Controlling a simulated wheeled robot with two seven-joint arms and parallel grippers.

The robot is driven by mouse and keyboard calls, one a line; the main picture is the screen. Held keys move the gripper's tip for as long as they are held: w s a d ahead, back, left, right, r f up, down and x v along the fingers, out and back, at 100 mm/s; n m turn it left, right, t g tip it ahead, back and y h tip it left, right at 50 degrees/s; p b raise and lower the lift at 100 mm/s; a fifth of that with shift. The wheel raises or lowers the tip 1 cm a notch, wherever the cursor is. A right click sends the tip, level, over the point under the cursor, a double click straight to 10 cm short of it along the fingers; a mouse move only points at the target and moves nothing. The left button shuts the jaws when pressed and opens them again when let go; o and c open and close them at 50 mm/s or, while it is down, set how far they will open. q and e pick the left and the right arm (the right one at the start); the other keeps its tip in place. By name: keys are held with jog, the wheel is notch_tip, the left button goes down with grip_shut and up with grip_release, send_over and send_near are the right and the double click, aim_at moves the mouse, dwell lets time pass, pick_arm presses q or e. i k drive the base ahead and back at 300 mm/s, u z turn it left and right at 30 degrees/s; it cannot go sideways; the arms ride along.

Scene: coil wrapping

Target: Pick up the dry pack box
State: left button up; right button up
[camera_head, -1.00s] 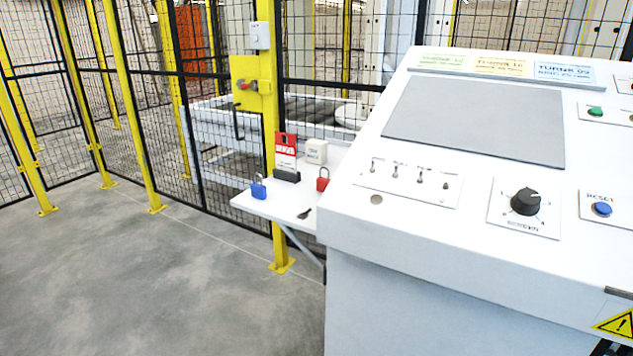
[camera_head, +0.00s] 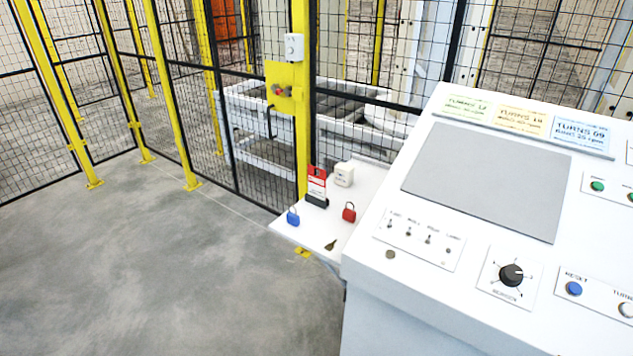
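A small white box (camera_head: 343,174) with a faint marking on its front stands at the back of a white shelf (camera_head: 312,236) beside the fence post. It is the only small box on the shelf, but its marking is too small to read. A red and white tag in a dark holder (camera_head: 317,187) stands just left of it. A red padlock (camera_head: 349,212) is in front of it. Neither of my grippers is in view.
A blue padlock (camera_head: 293,217) and a dark key-like piece (camera_head: 331,245) lie on the shelf. The white control console (camera_head: 480,200) fills the right side, close to the shelf. Yellow-posted mesh fence (camera_head: 302,100) stands behind. Grey floor (camera_head: 180,270) at left is clear.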

aim_at(343, 174)
jog(key=u, duration=1.75)
jog(key=i, duration=2.15)
jog(key=z, duration=2.4)
